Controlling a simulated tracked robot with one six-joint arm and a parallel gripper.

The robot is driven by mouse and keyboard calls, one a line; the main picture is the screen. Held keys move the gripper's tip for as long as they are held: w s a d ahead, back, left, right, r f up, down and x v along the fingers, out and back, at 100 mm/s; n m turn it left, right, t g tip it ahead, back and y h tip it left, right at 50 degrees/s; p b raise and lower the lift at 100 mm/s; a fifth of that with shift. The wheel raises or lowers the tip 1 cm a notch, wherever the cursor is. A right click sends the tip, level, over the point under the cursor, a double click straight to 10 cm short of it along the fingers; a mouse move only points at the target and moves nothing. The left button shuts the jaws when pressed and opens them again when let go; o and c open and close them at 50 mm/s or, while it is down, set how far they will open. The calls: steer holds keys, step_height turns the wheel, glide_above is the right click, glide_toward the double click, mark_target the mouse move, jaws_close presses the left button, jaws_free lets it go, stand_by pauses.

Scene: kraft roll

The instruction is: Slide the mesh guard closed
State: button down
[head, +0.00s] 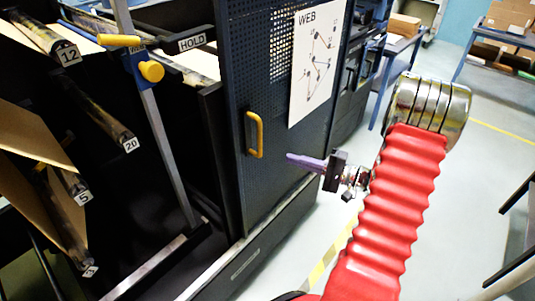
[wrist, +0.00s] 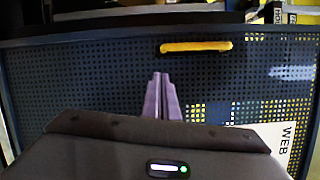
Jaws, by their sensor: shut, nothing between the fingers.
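The mesh guard (head: 285,150) is a dark perforated panel with a white WEB diagram sheet on it. It stands at the right part of the machine, and the roller bay to its left is uncovered. A yellow handle (head: 254,135) is fixed near its left edge. In the wrist view the mesh guard (wrist: 90,85) fills the background and the yellow handle (wrist: 196,46) lies above the fingertips. My gripper (head: 289,157) has purple fingers, shut and empty, pointing at the panel to the right of the handle. The fingers (wrist: 160,76) appear apart from the handle.
Rollers with number tags, such as 12 (head: 69,55) and 20 (head: 131,144), sit in the open bay at left. A metal bar with a yellow knob (head: 152,71) crosses the bay. A blue table with boxes (head: 508,15) stands at back right.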

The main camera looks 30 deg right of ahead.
steer(key=d, duration=0.1)
steer(key=d+f+t, duration=0.1)
steer(key=shift+s+d+m+h, duration=0.15)
steer(key=shift+d+m+h, duration=0.15)
steer(key=shift+d+m, duration=0.1)
steer(key=shift+a, duration=0.15)
glide_toward(253, 149)
steer(key=x, duration=0.3)
steer(key=d+x, duration=0.1)
steer(key=x, duration=0.1)
steer(key=shift+w+f, duration=0.1)
steer(key=shift+w, duration=0.2)
steer(key=shift+s+a, duration=0.2)
steer(key=shift+a, duration=0.3)
